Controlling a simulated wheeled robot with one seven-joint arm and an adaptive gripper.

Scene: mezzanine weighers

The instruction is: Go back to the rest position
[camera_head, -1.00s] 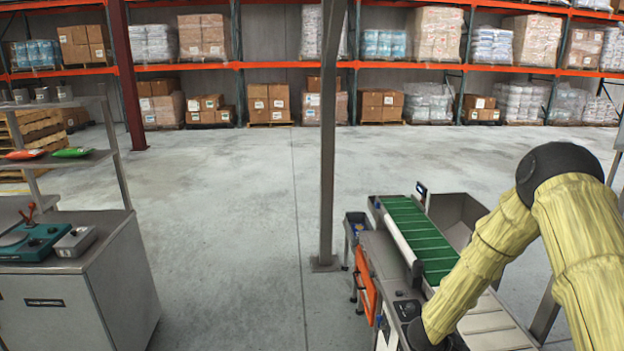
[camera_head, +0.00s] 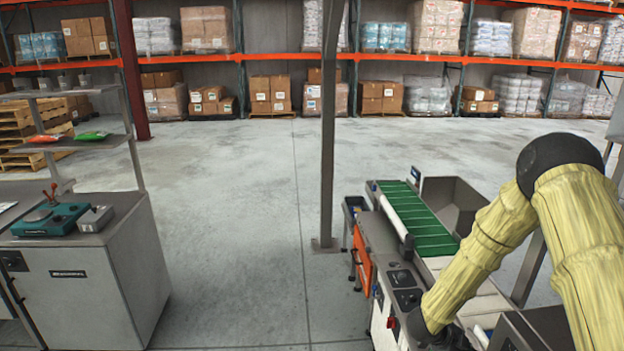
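My arm, in a yellow sleeve with dark joints, fills the right of the head view. It bends down toward the front end of the weigher machine (camera_head: 388,262) with the green ribbed belt (camera_head: 420,222). The end of the arm is at the lower edge, low over the machine's front. My gripper's fingers do not show, so I cannot see whether it holds anything.
A grey post (camera_head: 328,150) stands left of the machine. A grey cabinet (camera_head: 105,280) with a teal device (camera_head: 50,219) is at left, below a shelf (camera_head: 75,144) with orange and green packets. Open concrete floor (camera_head: 225,200) lies between. Racks with boxes line the back.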

